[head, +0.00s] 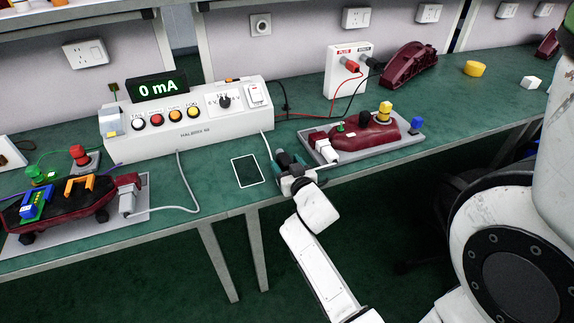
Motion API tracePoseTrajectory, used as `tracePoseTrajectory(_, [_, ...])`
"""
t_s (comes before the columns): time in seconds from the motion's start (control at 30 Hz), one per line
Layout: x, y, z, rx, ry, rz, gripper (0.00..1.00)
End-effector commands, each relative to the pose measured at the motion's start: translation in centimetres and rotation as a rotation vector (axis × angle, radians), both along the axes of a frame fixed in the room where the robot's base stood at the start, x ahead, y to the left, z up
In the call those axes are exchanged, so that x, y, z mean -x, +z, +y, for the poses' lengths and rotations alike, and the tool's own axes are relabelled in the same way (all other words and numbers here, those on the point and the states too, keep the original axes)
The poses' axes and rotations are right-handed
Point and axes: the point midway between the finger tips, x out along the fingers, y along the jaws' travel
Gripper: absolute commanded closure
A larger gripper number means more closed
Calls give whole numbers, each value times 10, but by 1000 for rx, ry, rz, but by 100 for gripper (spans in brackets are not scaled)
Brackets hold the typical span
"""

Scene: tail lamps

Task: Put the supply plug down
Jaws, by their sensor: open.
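A white plug (320,139) sits at the left end of the dark red lamp (358,138) on the right grey tray (328,158). My gripper (291,163) is open just left of that tray, low over the table's front edge. A thin white lead (267,143) runs down from the white bench supply (205,121) toward my gripper, and its lower end is hidden there. Another white plug (127,198) with a white lead sits at the right end of the left lamp (62,207). I cannot tell which plug is the supply plug.
A white-outlined dark rectangle (248,171) lies bare on the green table, left of my gripper. The supply's display (159,87) reads 0 mA. A white box (348,72) with red and black leads stands behind the right tray. A blue piece (417,123) lies at the tray's right end.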

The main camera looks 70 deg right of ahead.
Motion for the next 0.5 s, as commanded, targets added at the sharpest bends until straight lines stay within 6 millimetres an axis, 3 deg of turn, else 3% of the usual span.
tracePoseTrajectory(0.3, [2,17,2,-2,0,1,34])
tracePoseTrajectory(0.5, [30,17,35,-2,0,2,34])
